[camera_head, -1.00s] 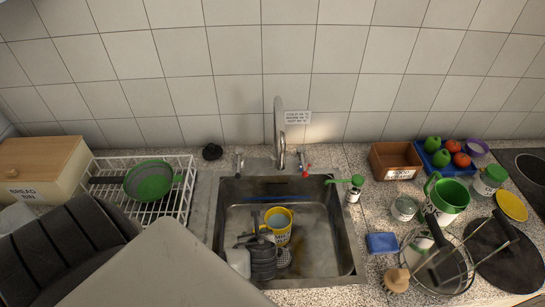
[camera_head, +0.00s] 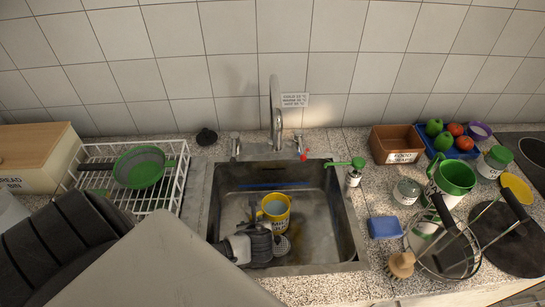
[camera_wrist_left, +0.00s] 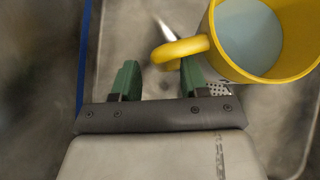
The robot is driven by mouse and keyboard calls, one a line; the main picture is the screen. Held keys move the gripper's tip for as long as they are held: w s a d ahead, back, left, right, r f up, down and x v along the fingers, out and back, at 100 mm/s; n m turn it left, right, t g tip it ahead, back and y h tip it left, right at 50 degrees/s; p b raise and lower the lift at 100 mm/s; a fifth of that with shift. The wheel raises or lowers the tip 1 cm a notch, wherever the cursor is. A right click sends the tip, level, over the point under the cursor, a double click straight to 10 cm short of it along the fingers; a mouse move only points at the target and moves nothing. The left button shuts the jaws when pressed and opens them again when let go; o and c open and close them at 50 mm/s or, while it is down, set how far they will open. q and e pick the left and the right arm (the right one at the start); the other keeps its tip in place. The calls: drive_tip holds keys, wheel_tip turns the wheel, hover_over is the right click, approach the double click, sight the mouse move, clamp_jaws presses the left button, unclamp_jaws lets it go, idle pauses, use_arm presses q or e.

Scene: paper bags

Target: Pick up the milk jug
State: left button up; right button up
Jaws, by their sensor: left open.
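A yellow jug (camera_head: 275,211) with a white label stands in the sink, pale blue inside; I cannot read the label. It fills the upper right of the left wrist view (camera_wrist_left: 262,70), with its handle pointing left. My left gripper (camera_wrist_left: 158,72) is open, its two green fingers apart. The handle's end lies just ahead of the gap, close to the right finger; I cannot tell if they touch. A green jug (camera_head: 441,193) with a label stands on the right counter. My right gripper is out of view.
The steel sink (camera_head: 325,265) walls surround the yellow jug. A tap (camera_head: 277,115) stands behind. A soap bottle (camera_head: 353,178), blue sponge (camera_head: 385,228), brush (camera_head: 402,263) and wire basket (camera_head: 470,262) crowd the right. A dish rack (camera_head: 180,186) with a green pan (camera_head: 140,167) is left.

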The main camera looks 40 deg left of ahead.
use_arm(q)
drive_tip(key=shift+x, duration=1.1)
clamp_jaws()
drive_tip(key=shift+r, duration=0.1)
